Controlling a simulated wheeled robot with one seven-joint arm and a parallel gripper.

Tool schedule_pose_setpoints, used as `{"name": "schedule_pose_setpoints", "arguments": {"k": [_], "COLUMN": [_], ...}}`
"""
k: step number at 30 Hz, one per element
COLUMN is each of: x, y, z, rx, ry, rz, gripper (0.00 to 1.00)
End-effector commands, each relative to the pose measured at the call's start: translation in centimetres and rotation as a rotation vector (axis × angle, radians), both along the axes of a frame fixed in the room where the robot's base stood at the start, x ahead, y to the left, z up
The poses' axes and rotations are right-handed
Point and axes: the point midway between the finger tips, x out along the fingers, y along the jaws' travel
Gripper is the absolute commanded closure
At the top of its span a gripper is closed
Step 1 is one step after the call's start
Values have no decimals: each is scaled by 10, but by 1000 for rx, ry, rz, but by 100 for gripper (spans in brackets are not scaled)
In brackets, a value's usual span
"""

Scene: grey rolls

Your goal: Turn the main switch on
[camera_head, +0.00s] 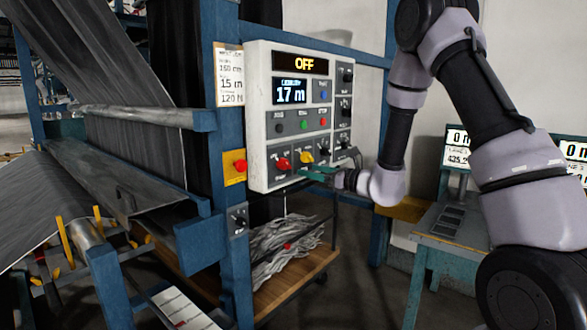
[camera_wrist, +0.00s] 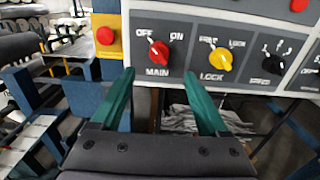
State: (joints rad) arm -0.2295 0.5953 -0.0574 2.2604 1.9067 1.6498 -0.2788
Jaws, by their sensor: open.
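The main switch is a red rotary knob (camera_wrist: 160,50) labelled MAIN, with OFF at its upper left and ON at its upper right. Its white pointer mark is turned toward OFF. The knob also shows low on the white control panel (camera_head: 283,163) in the head view. In the wrist view the fingertips lie just below the knob, one to each side. In the head view my gripper (camera_head: 312,172) is at the panel's lower edge.
A yellow LOCK knob (camera_wrist: 220,61) sits right of the main switch, and a black knob (camera_wrist: 273,62) beyond it. A red button on a yellow plate (camera_head: 238,167) is on the blue post at left. A cart (camera_head: 300,285) with grey scraps stands below the panel.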

Motion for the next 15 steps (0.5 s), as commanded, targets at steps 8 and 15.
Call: {"name": "schedule_pose_setpoints", "arguments": {"k": [8, 15], "x": [31, 52], "y": [43, 69], "z": [0, 1], "rx": [-1, -2], "ry": [-2, -2], "rz": [6, 4], "gripper": [22, 22]}}
